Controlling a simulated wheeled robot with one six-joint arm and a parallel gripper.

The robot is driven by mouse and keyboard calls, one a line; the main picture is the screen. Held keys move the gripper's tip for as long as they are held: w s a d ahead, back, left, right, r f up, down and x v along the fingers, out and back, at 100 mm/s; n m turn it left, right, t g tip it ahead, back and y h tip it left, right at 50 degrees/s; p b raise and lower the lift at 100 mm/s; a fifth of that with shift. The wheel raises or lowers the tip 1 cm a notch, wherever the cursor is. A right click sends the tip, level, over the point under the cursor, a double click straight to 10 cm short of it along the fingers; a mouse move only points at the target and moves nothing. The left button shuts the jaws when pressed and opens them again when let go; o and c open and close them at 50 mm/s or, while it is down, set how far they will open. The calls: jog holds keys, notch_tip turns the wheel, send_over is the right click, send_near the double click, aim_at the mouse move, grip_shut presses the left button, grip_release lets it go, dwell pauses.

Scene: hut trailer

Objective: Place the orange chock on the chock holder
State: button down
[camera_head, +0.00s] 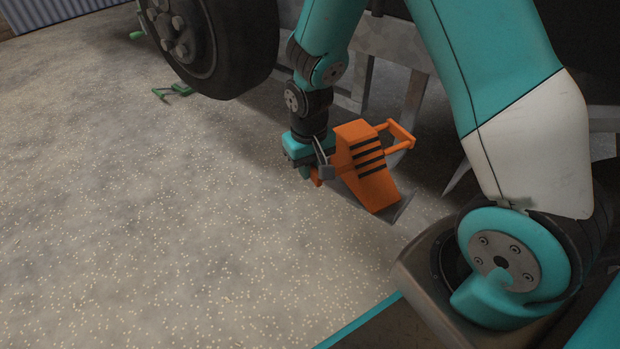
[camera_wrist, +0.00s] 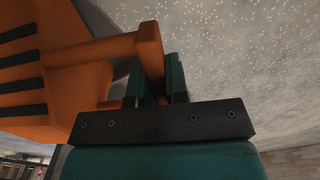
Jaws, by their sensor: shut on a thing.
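The orange chock (camera_head: 366,170) is a wedge with black stripes, beside the grey metal frame in the head view. It fills the left of the wrist view (camera_wrist: 25,75). My gripper (camera_head: 312,174) is left of the chock and shut on its orange bar handle; in the wrist view the teal fingers (camera_wrist: 157,85) clasp that bar. An orange loop of bars (camera_head: 400,136) shows right of the chock; I cannot tell whether it belongs to the chock or the holder. I cannot clearly pick out the chock holder.
A big black wheel (camera_head: 215,45) stands at upper left, with green pieces (camera_head: 172,91) on the ground beside it. Grey metal frame parts (camera_head: 385,70) stand behind my gripper. The speckled ground (camera_head: 150,230) at left and front is clear.

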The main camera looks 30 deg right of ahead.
jog(key=shift+f, duration=0.95)
jog(key=shift+r, duration=0.15)
jog(key=c, duration=1.1)
grip_release()
jog(key=shift+a, duration=0.1)
notch_tip(320, 180, up, 12)
jog(key=p, duration=0.7)
jog(key=s+a+r+n+y, duration=0.1)
jog(key=s+a+r+n, duration=0.1)
jog(key=s+r, duration=0.4)
jog(key=s+a+r+n+y, duration=0.1)
jog(key=s+a+r+n, duration=0.2)
jog(key=s+a+r, duration=0.2)
jog(key=s+a+r+n+y, duration=0.2)
jog(key=s+a+r, duration=0.2)
jog(key=s+r, duration=0.3)
jog(key=shift+s+r+n, duration=0.3)
jog(key=shift+s+r, duration=0.1)
jog(key=shift+s, duration=0.1)
